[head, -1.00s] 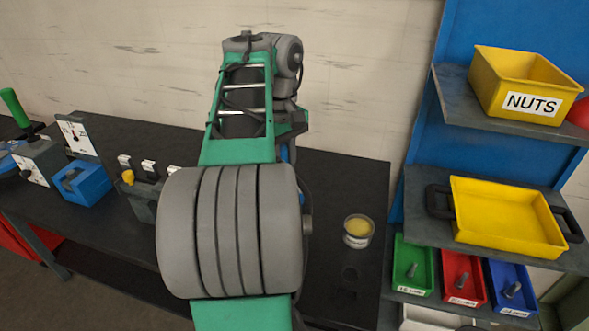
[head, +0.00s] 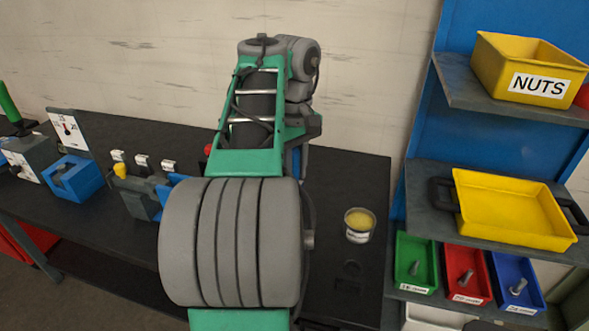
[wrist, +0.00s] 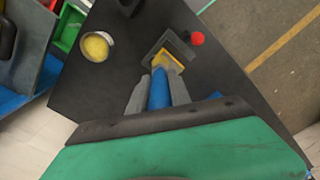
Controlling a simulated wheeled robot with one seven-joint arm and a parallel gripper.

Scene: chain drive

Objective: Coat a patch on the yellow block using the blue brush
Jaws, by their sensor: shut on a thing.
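In the wrist view my gripper (wrist: 158,90) is shut on the blue brush (wrist: 159,88), its handle between the two grey fingers. Just beyond the brush is a yellow piece (wrist: 169,61), apparently the yellow block, by a grey fixture (wrist: 178,47) with a red knob (wrist: 197,38). The brush tip is not clear, so I cannot tell whether it touches the yellow. A round tin of yellow coating (wrist: 95,46) stands apart on the bench; it also shows in the head view (head: 359,225). There, my arm hides gripper, brush and block.
To the left are a small labelled rack (head: 143,195), a blue block-like fixture (head: 75,181) and a gauge (head: 67,132). A shelf with a yellow NUTS bin (head: 530,70) and small coloured bins stands at the right.

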